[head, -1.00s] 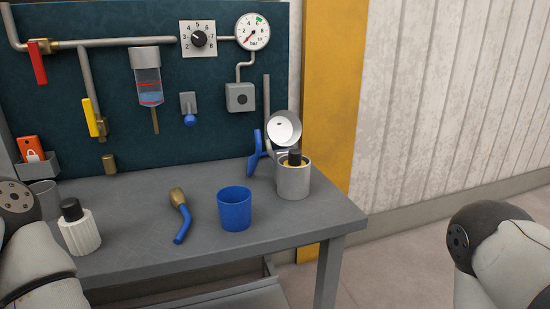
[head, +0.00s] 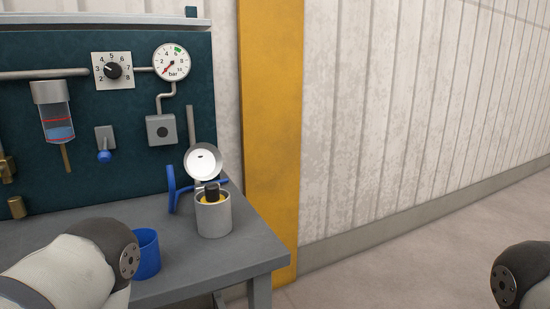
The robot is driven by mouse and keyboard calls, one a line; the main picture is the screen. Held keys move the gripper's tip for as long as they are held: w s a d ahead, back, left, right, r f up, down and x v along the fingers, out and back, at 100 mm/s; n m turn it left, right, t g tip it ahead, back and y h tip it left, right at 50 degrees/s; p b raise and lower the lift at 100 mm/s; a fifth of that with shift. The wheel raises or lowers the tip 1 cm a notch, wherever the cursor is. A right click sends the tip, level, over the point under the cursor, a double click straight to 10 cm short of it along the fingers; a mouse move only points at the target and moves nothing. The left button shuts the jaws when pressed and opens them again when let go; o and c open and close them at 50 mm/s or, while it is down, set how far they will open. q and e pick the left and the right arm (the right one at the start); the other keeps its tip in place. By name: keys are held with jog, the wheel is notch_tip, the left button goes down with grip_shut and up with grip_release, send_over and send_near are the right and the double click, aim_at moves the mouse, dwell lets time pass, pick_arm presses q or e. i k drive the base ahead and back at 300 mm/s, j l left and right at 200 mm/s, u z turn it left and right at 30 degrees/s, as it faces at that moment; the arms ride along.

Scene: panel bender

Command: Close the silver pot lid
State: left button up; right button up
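The silver pot (head: 213,220) stands upright near the right end of the grey workbench. Its round lid (head: 203,162) is open, tilted up at the back of the pot with its pale inner face toward me. A black-capped item (head: 212,192) with a yellow part stands inside the pot's mouth. Parts of my arms show at the lower left and the right edge. Neither gripper's fingers are in view.
A blue cup (head: 147,254) stands left of the pot, partly hidden by my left arm. A blue handle-like item (head: 171,188) is just behind the pot's left side. A panel (head: 95,150) with a gauge (head: 172,62) rises behind. The bench (head: 250,246) is clear right of the pot.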

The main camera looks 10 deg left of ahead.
aim_at(203, 162)
jog(key=i+l+z, duration=0.65)
jog(key=i, duration=0.2)
jog(key=i+u, duration=0.8)
jog(key=i+l+u, duration=0.15)
jog(key=u, duration=0.25)
jog(key=i+l+u, duration=0.4)
